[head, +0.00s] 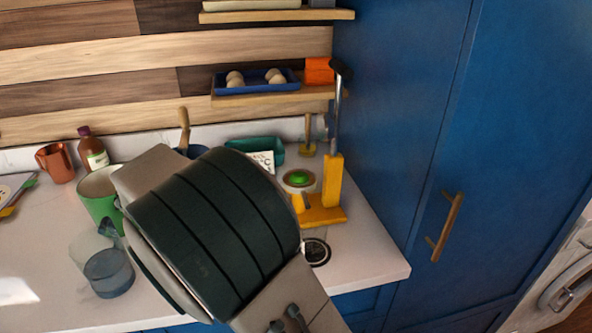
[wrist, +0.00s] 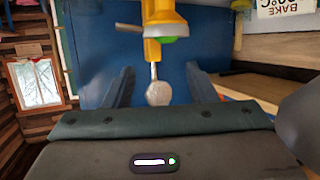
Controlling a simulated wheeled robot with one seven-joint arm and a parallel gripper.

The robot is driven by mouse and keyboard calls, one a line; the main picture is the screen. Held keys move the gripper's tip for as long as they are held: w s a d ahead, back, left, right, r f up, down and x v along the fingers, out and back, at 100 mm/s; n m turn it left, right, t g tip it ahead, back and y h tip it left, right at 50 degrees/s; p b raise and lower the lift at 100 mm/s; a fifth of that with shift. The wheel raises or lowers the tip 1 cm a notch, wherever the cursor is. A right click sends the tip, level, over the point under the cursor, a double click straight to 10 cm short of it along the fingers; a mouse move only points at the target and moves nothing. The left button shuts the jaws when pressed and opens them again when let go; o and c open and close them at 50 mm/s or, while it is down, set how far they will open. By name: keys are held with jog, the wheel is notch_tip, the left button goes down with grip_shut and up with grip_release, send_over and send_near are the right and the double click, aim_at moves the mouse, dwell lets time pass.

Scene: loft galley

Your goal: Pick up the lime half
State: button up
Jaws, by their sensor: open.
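The lime half (head: 299,177) shows as a bright green round in the top of a pale cup on the yellow citrus press (head: 333,182), near the counter's right end. In the wrist view a small patch of green (wrist: 168,40), likely the lime half, shows beside the yellow press (wrist: 162,14), which partly hides it. My gripper (wrist: 160,90) is open, its two dark fingers apart. The press's metal lever with a rounded grey knob (wrist: 158,93) appears between the fingers; I cannot tell how far off it is. In the head view my dark wrist hides the fingers.
The tall blue cabinet (head: 400,120) stands close right of the press. A shelf with a blue tray (head: 258,88) hangs above. A green mug (head: 100,190), a clear jug (head: 108,270) and a bottle (head: 93,150) stand on the left. A teal dish (head: 270,146) is behind.

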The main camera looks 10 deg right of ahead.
jog(key=p, duration=0.1)
send_near(298, 174)
jog(key=d+f, duration=0.1)
jog(key=d, duration=0.1)
jog(key=shift+w+p+x, duration=0.15)
jog(key=shift+p+x, duration=0.3)
jog(key=shift+x, duration=1)
jog(key=shift+w+p+x, duration=0.15)
jog(key=shift+p+x, duration=0.3)
jog(key=shift+x, duration=1)
jog(key=shift+r, duration=0.15)
jog(key=shift+a, duration=0.1)
jog(key=shift+c, duration=0.2)
jog(key=c, duration=0.7)
